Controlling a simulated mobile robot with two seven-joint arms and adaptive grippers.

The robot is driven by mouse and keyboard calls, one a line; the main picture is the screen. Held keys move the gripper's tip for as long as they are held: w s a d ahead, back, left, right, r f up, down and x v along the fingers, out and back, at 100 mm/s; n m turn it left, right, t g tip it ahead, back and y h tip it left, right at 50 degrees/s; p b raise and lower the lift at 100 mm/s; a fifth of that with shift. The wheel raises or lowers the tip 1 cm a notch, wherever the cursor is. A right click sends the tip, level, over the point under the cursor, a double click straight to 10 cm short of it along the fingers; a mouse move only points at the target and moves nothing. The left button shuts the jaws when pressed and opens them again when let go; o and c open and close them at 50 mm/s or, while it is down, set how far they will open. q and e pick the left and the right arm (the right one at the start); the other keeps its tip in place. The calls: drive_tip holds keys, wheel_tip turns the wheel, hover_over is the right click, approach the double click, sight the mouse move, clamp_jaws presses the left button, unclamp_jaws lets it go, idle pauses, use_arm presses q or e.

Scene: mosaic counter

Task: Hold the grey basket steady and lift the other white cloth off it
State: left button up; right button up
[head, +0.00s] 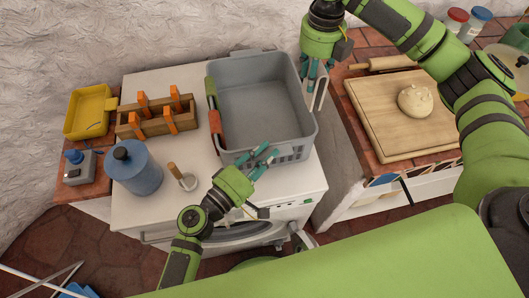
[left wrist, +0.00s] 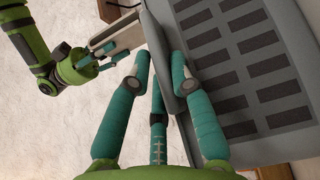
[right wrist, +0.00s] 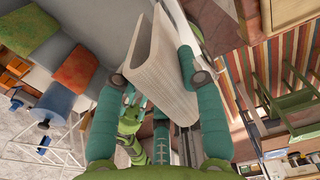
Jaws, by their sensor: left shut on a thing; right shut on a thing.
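The grey basket (head: 262,88) stands upright on a white washing machine. My left gripper (head: 262,158) is shut on its front wall; the left wrist view shows the slotted basket wall (left wrist: 220,20) beside the fingers (left wrist: 160,68). My right gripper (head: 318,72) is shut on the white cloth (head: 315,92) at the basket's right side. The cloth (right wrist: 160,62) is folded into a narrow loop between the fingers, with no rim seen inside its fold. I cannot tell whether it touches the basket. A green cloth (head: 211,88) and an orange cloth (head: 217,128) hang on the left rim.
A cutting board (head: 385,130) with dough (head: 415,100) lies on the right counter, beyond a gap.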

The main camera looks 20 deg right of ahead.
use_arm(q)
drive_tip(key=shift+s+f, duration=0.2)
drive_tip(key=shift+f, duration=0.15)
use_arm(e)
drive_tip(key=shift+r, duration=0.5)
use_arm(q)
drive_tip(key=o, duration=0.9)
drive_tip(key=shift+o, duration=0.2)
drive_tip(key=shift+r, duration=0.15)
drive_tip(key=shift+w, duration=0.1)
drive_tip(key=v, duration=1.2)
